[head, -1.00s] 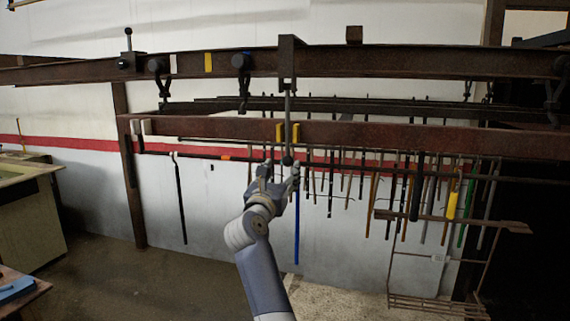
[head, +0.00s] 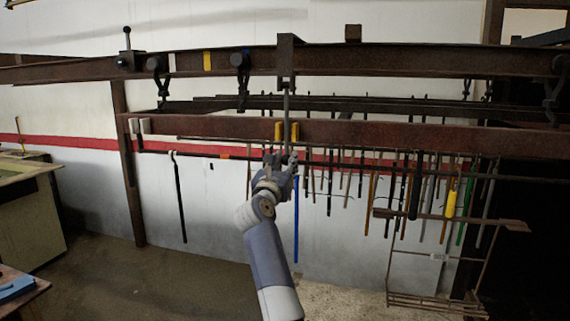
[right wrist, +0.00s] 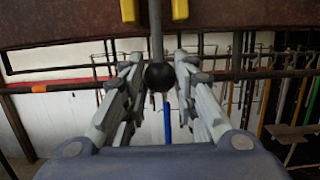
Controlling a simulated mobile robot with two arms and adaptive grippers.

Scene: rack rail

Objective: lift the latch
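The latch appears to be a thin grey vertical rod (head: 287,105) hanging from a dark bracket (head: 287,58) on the upper rusty rail. The rod passes in front of the lower beam between two yellow blocks. Its lower end carries a black ball knob (right wrist: 159,77), seen in the right wrist view. My right gripper (head: 281,156) is just below the lower beam. In the right wrist view, its fingers (right wrist: 158,62) are open on either side of the knob, with gaps visible. In the head view the fingers mostly hide the knob. My left gripper is not in view.
The lower rusty beam (head: 400,134) crosses just above my right gripper, with yellow blocks (head: 278,131) beside the rod. Several tools hang behind on a rack, including a blue bar (head: 296,225). A wire shelf (head: 430,305) stands lower right.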

